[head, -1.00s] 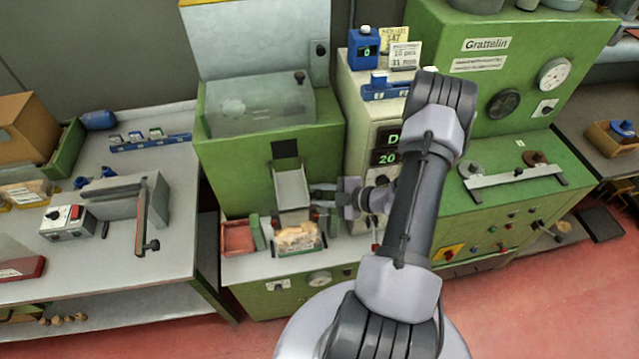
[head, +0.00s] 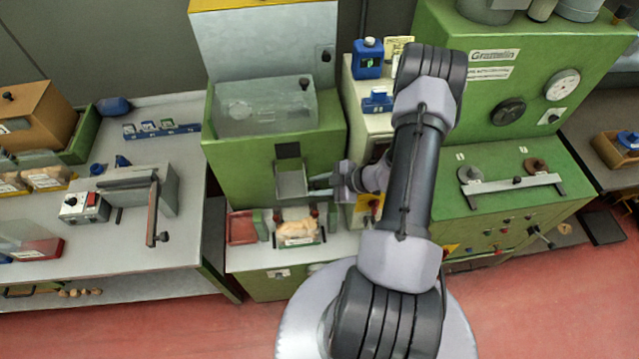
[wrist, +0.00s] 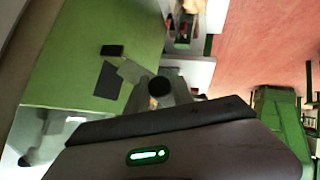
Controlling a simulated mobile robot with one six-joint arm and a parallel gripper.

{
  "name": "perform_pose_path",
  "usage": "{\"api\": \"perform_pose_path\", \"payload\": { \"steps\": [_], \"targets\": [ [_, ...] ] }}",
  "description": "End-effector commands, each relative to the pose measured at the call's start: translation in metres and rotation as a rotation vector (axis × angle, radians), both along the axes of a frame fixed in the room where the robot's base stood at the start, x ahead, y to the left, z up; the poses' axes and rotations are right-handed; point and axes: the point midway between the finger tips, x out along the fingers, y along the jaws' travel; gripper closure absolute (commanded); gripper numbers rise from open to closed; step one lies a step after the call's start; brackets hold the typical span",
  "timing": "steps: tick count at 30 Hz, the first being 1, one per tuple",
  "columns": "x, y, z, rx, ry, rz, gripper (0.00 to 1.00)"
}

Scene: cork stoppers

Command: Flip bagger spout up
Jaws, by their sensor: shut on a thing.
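The bagger spout (head: 291,184) is a pale metal chute on the front of the green bagger (head: 225,150), below a dark square opening. It slopes outward from the opening. My gripper (head: 318,185) reaches in from the right and is shut on the spout's right edge. In the wrist view, the pale spout (wrist: 134,72) shows beside the dark opening, and a round dark knob (wrist: 159,87) is close by. The fingertips are hard to make out there. A clear bag of corks (head: 297,230) stands below the spout.
A red bin (head: 243,226) sits left of the bag on the bagger's ledge. A grey workbench (head: 120,235) with a control box (head: 84,206) is at the left. Red floor is open in front.

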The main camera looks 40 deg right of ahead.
Motion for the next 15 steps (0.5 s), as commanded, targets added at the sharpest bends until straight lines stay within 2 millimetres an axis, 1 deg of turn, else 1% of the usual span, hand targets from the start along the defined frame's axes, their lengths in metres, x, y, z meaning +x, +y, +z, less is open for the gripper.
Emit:
{"api": "perform_pose_path", "payload": {
  "steps": [5,6,8,9,15],
  "targets": [
    [0.0002,0.0003,0.0003,0.001,-0.001,-0.001,1.00],
    [0.0002,0.0003,0.0003,0.001,-0.001,-0.001,0.70],
    [0.0003,0.0002,0.0003,0.001,-0.001,0.000,0.58],
    [0.0002,0.0002,0.0004,0.001,-0.001,0.000,0.50],
    [0.0003,-0.0001,0.0004,0.001,-0.001,0.000,0.50]
  ]
}}
